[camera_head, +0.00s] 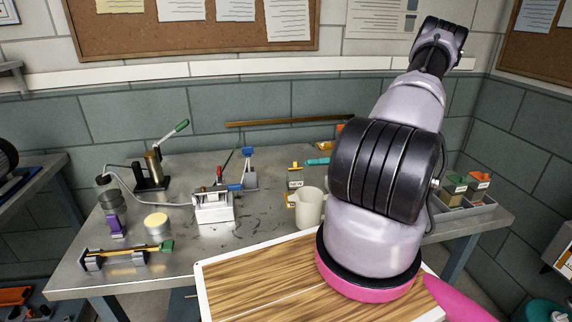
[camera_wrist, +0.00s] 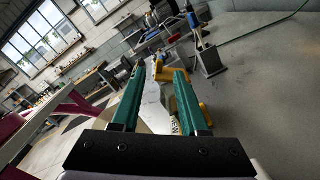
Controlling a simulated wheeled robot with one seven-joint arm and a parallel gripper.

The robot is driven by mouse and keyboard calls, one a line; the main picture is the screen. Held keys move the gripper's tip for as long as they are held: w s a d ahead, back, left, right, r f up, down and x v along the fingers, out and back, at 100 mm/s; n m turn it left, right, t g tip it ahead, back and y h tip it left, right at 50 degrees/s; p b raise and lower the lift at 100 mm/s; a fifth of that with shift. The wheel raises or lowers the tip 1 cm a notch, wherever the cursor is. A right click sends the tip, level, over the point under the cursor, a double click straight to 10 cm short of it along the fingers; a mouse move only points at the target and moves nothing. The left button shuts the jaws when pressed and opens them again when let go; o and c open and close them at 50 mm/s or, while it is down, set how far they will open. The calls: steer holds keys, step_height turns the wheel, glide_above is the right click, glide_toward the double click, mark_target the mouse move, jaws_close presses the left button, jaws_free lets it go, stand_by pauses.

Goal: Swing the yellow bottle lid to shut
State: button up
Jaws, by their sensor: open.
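Yellow parts (camera_wrist: 180,74) show just beyond and between the fingertips, beside a white shape. Touching or apart, and the lid's angle, I cannot tell.
The cream jug (camera_head: 309,208) stands close by on the grey workbench (camera_head: 180,258). A white box with levers (camera_head: 213,208), a green-handled press (camera_head: 152,170) and a divided tray (camera_head: 465,207) are also on it. A wooden board (camera_head: 260,275) lies in front.

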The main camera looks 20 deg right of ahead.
mark_target(294, 166)
steer(key=x, duration=0.9)
steer(key=shift+a, duration=0.35)
jaws_close()
